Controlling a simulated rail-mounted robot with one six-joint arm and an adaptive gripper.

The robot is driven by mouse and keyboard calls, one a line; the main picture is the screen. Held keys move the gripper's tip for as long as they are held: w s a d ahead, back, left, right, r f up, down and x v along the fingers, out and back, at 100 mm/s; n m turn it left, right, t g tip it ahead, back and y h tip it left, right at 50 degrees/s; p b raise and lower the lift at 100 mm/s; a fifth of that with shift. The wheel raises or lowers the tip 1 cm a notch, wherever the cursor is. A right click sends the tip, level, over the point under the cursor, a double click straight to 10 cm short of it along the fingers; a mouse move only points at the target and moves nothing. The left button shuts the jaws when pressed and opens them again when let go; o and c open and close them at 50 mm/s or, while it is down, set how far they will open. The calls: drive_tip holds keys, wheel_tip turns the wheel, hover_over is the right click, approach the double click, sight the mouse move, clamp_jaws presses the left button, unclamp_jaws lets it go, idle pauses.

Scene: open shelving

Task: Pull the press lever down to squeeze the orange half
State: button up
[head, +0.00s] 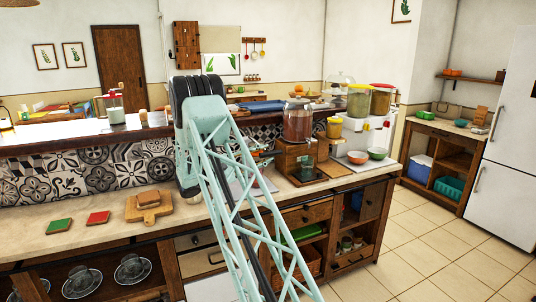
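My pale green lattice arm rises from the bottom middle to a dark joint over the counter and hides much of what is behind it. A small dark part with a reddish bit shows just right of the arm, beside a glass dispenser. I cannot tell whether it is my gripper or part of the press. The fingers cannot be made out. The press, its lever and the orange half cannot be made out clearly; the arm covers part of that area.
The glass dispenser (297,121) stands on a wooden stand right of my arm. A green bowl (377,153) and an orange bowl (357,157) sit near the counter's right end. Wooden boards (149,206) and a red tile (98,218) lie left. The floor at right is clear.

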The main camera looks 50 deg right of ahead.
drive_tip(key=v, duration=0.9)
drive_tip(key=shift+w+a+f, duration=0.15)
drive_tip(key=shift+w+a, duration=0.1)
drive_tip(key=shift+w, duration=0.1)
idle(0.7)
drive_tip(key=s+a+r+m+t+y, duration=0.1)
drive_tip(key=s+a+r+y, duration=0.4)
drive_tip(key=s+a, duration=0.45)
drive_tip(key=s+a+r+t+y, duration=0.1)
drive_tip(key=s+a+r+y, duration=0.2)
drive_tip(key=s+a+r, duration=0.6)
drive_tip(key=s+a+t+y, duration=0.3)
drive_tip(key=s+a, duration=0.6)
drive_tip(key=a, duration=0.3)
drive_tip(key=s+a+f+t+y, duration=0.1)
drive_tip(key=s+a+t+y, duration=0.2)
drive_tip(key=s+a, duration=0.6)
drive_tip(key=s+a+t+y, duration=0.3)
drive_tip(key=s+a, duration=0.6)
drive_tip(key=a, duration=0.6)
drive_tip(key=shift+s+a+f+t+y, duration=0.3)
drive_tip(key=shift+f+t+y, duration=0.1)
drive_tip(key=shift+y, duration=0.4)
